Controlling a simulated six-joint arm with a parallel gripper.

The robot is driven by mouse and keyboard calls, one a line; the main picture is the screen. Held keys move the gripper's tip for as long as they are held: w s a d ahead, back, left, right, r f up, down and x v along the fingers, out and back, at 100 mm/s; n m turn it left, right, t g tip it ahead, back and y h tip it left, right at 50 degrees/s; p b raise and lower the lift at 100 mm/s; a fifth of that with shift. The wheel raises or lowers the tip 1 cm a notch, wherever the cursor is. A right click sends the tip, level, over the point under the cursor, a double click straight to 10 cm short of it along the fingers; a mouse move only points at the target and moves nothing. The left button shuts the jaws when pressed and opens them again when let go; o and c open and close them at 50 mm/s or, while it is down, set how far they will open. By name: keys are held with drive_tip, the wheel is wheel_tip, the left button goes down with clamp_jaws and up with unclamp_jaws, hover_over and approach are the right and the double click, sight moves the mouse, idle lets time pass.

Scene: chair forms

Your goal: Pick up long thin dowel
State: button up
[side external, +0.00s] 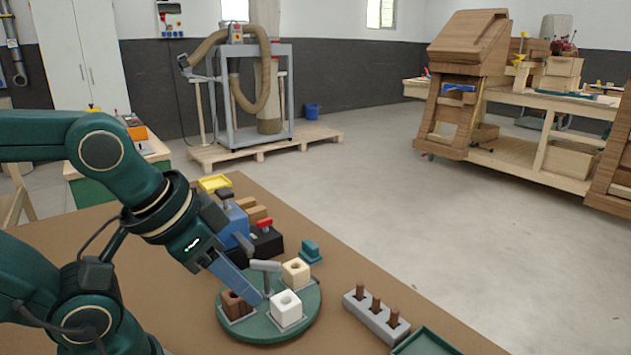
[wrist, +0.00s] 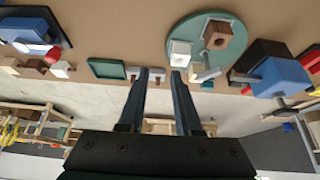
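Three brown dowels (side external: 376,303) stand upright in a grey rack (side external: 367,320) right of the round green turntable (side external: 308,316) in the side view. I cannot tell which is the long thin one. Exact fingertip height is unclear.
The turntable carries a white block (side external: 286,306), a cream block (side external: 296,272), a brown block (side external: 236,304) and a grey T-shaped post (side external: 265,267). Blue and black clamps (side external: 266,241) stand behind. A green tray (side external: 425,343) lies right of the rack.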

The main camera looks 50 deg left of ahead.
drive_tip(key=w+r+t, duration=0.1)
drive_tip(key=w+r, duration=0.3)
drive_tip(key=w, duration=0.2)
drive_tip(key=m+g+h, duration=0.1)
drive_tip(key=m+g, duration=0.1)
drive_tip(key=m, duration=0.1)
hover_over(396, 310)
drive_tip(key=s, duration=0.2)
wheel_tip(396, 310, down, 11)
drive_tip(key=shift+a+f, duration=0.3)
drive_tip(key=shift+f, duration=0.2)
drive_tip(key=shift+x, duration=1.95)
